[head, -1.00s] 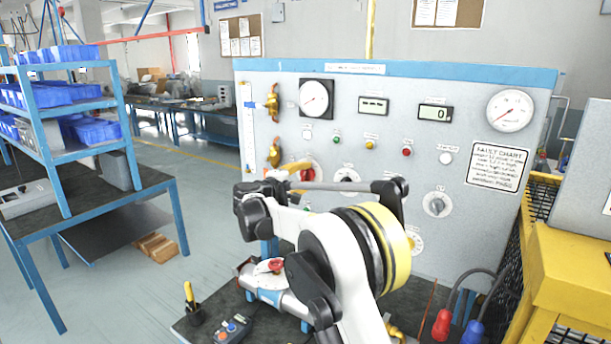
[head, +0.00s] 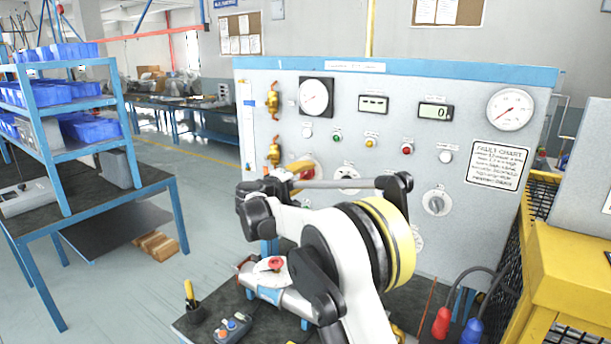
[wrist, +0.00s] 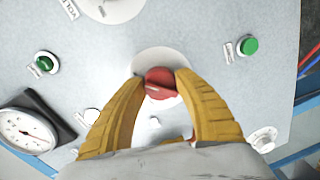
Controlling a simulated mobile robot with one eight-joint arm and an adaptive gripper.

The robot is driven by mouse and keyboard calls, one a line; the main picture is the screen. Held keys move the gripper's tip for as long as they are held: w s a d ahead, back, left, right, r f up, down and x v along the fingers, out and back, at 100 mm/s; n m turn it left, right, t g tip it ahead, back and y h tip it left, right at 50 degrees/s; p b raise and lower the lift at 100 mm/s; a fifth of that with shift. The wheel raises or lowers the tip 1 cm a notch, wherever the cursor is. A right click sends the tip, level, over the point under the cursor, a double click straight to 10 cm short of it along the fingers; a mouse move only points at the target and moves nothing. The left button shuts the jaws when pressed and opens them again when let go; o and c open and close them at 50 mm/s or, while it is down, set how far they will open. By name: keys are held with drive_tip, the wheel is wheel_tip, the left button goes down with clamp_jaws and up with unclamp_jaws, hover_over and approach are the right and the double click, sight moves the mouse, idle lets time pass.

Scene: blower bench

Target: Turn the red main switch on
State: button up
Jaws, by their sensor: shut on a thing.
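The red main switch (wrist: 160,83) is a round red knob on a pale round plate on the grey panel. In the wrist view a short white mark on it lies nearly level, slightly tilted. My gripper (wrist: 160,87) has its two yellow fingers closed on the knob's left and right sides. In the head view my gripper (head: 302,172) is at the panel's lower left.
The control panel (head: 400,220) carries gauges, displays, small lamps and a selector knob (head: 436,203). Brass valves (head: 273,100) stick out at its left edge. A yellow frame (head: 570,270) stands at the right. A pendant (head: 232,328) lies on the dark bench below.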

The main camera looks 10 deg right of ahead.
drive_tip(key=shift+r, duration=0.1)
drive_tip(key=o, duration=1.2)
drive_tip(key=shift+d, duration=0.1)
drive_tip(key=v, duration=1.2)
